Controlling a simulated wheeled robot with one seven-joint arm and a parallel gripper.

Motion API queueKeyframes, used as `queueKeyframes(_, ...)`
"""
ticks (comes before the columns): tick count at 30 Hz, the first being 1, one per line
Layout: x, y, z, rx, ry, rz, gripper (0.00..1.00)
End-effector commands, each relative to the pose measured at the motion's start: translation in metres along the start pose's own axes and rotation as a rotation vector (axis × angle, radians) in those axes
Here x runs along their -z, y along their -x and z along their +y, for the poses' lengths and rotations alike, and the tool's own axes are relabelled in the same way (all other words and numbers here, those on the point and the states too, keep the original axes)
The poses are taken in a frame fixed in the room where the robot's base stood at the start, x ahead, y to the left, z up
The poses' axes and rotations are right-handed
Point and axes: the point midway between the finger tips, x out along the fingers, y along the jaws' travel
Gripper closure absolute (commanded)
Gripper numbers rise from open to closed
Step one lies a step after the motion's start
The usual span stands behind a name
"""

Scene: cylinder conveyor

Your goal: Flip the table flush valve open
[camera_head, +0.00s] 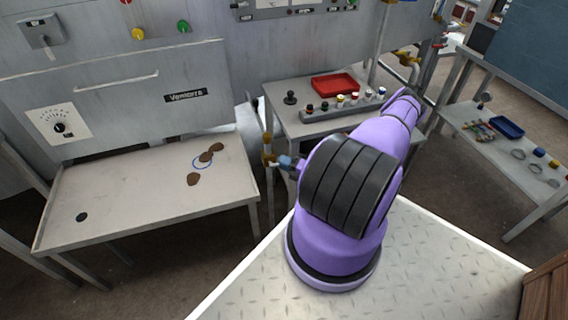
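A brass valve fitting (267,158) on a vertical pipe stands beside the right end of the left table (110,185). A short blue piece (286,162), perhaps its handle, sticks out to the right towards my arm; its open or shut position is too small to tell. Another brass fitting (407,58) sits on pipes at the upper right, behind the middle table. I cannot tell which one is the table flush valve. My purple arm reaches up and to the right over the middle table's right side. My gripper does not show.
The left table carries several brown lumps (206,157) and a black disc (82,217). The middle table holds a red tray (334,84) and a rack of small capped cylinders (344,106). The right table (530,165) has a blue tray (506,127).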

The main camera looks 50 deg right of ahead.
Motion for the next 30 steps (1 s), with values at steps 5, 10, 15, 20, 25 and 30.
queueKeyframes(5, 0.0, 0.0, 0.0, 0.0, 0.0, 0.0, 1.0)
queueKeyframes(10, 0.0, 0.0, 0.001, 0.008, 0.008, 0.002, 1.0)
queueKeyframes(15, -0.001, -0.001, 0.007, 0.082, 0.082, 0.025, 1.0)
queueKeyframes(20, 0.0, -0.004, 0.015, 0.185, 0.183, 0.054, 1.0)
queueKeyframes(25, 0.001, -0.005, 0.019, 0.259, 0.257, 0.074, 1.0)
queueKeyframes(30, 0.001, -0.005, 0.019, 0.278, 0.276, 0.079, 1.0)
